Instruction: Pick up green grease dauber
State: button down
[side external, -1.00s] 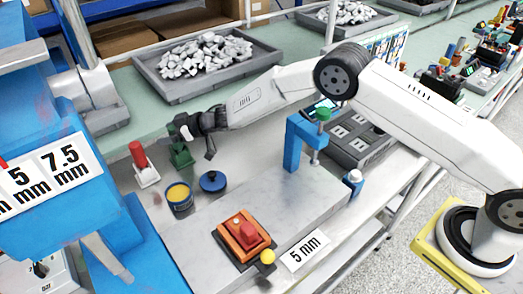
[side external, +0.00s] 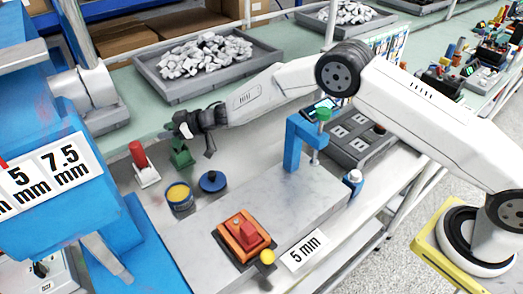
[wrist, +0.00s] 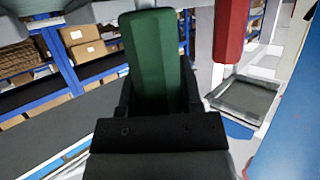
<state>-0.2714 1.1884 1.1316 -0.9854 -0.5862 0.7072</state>
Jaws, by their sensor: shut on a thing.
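The green grease dauber (side external: 181,158) is at the back left of the bench in the side view, beside the red one. My gripper (side external: 187,131) is at its upper part, reaching in from the right. In the wrist view the dauber's green block-like handle (wrist: 150,60) stands between the dark jaws of my gripper (wrist: 152,100), which are shut on it. The jaws hide its lower end in the wrist view. I cannot tell whether it is clear of the bench.
A red dauber (side external: 138,155) with a pale base stands close on the left; its red handle (wrist: 231,30) shows in the wrist view. A blue tin with yellow contents (side external: 179,196) and a blue lid (side external: 212,181) lie in front. A blue machine (side external: 60,200) fills the left.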

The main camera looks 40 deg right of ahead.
notch_tip(320, 180, up, 9)
jog(key=shift+r, duration=0.15)
dwell(0.4)
dwell(0.9)
jog(key=s+a+m+g, duration=0.1)
jog(key=s+a, duration=0.4)
jog(key=s, duration=0.5)
jog(key=shift+s+a+f+m+g+y, duration=0.2)
jog(key=shift+f+m+g+y, duration=0.25)
jog(key=shift+m, duration=0.35)
jog(key=shift+f, duration=0.15)
jog(key=shift+w+f, duration=0.1)
jog(key=shift+f, duration=2.75)
jog(key=shift+f, duration=0.7)
notch_tip(320, 180, up, 7)
dwell(0.6)
